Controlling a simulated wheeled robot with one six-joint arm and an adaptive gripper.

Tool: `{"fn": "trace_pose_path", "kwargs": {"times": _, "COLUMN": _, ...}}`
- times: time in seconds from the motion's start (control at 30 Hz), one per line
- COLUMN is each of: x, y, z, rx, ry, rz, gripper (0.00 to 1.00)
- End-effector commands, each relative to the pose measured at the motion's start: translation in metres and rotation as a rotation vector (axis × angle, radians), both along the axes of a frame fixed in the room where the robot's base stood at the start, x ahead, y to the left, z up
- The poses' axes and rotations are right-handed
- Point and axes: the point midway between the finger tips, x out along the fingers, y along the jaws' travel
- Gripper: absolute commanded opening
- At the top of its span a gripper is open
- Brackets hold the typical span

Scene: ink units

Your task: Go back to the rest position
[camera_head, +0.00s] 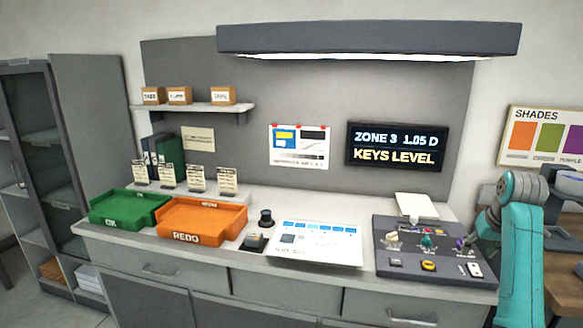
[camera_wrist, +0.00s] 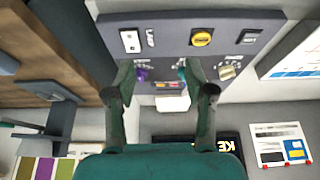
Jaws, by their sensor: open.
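My gripper (camera_wrist: 159,68) is open in the wrist view, with nothing between its two teal fingers. It faces the dark grey control panel (camera_wrist: 180,22), which also shows in the head view (camera_head: 394,258). The panel carries a purple knob (camera_wrist: 141,75), a teal knob (camera_wrist: 181,74) and a beige knob (camera_wrist: 228,73). The fingertips overlap the purple and teal knobs in the picture; I cannot tell the gap to the panel. In the head view my teal arm (camera_head: 520,240) stands at the panel's right end, and the fingers are not clear there.
The wall display (camera_head: 396,148) reads "ZONE 3 1.05 D" and "KEYS LEVEL". Left of the panel lie a white chart sheet (camera_head: 316,244), an orange REDO tray (camera_head: 198,238) and a green OK tray (camera_head: 124,222). A wooden desk (camera_head: 566,262) stands at the right.

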Motion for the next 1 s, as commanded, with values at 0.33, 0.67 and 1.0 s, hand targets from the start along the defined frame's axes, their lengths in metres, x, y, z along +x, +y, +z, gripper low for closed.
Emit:
{"fn": "trace_pose_path", "kwargs": {"times": 0.33, "x": 0.002, "y": 0.014, "z": -0.044, "rx": -0.009, "ry": -0.027, "rz": 0.007, "gripper": 0.54}}
{"fn": "trace_pose_path", "kwargs": {"times": 0.67, "x": -0.003, "y": 0.042, "z": -0.118, "rx": -0.026, "ry": -0.081, "rz": 0.019, "gripper": 0.54}}
{"fn": "trace_pose_path", "kwargs": {"times": 1.0, "x": -0.04, "y": 0.103, "z": -0.24, "rx": -0.059, "ry": -0.189, "rz": 0.044, "gripper": 0.54}}
